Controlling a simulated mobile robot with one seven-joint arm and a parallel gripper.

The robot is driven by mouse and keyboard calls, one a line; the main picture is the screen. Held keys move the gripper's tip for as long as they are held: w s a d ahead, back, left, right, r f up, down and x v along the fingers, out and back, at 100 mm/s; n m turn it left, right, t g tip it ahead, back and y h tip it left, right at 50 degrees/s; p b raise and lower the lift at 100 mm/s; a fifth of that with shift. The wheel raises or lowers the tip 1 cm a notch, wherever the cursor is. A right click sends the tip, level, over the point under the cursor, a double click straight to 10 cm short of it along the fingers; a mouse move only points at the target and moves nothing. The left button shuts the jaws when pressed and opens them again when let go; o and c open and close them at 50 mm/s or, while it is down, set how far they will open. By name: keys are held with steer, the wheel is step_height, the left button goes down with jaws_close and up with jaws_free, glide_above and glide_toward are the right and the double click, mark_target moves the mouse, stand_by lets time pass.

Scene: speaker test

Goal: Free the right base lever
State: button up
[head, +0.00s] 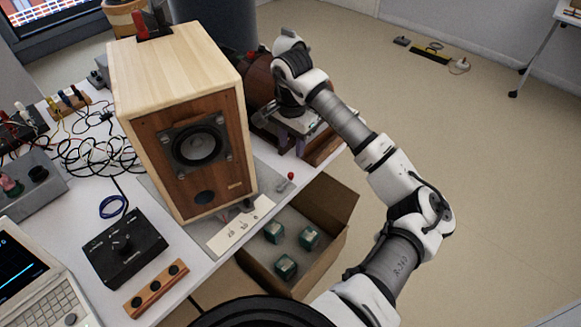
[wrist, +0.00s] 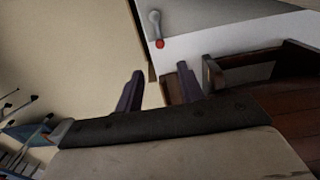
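The speaker (head: 175,120) stands upright on a grey base plate on the white table, its wooden front with a dark driver facing me. A small grey lever with a red knob (head: 286,183) sits to the right of the speaker's base, apart from the cabinet. It also shows as a grey lever with a red tip near the top of the wrist view (wrist: 155,25). My gripper (wrist: 160,80) has its two dark purple fingers spread, with nothing between them. In the head view my gripper (head: 290,143) is beyond the lever, near the table's right edge.
An open cardboard box (head: 325,205) with several green blocks stands below the table's front right edge. A wooden tray (head: 325,148) lies near my gripper. A black control box (head: 122,248) and tangled cables (head: 95,150) are left of the speaker.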

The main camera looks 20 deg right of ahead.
mark_target(291, 173)
step_height(291, 173, down, 12)
steer(key=p, duration=0.3)
steer(key=shift+r, duration=0.2)
jaws_close()
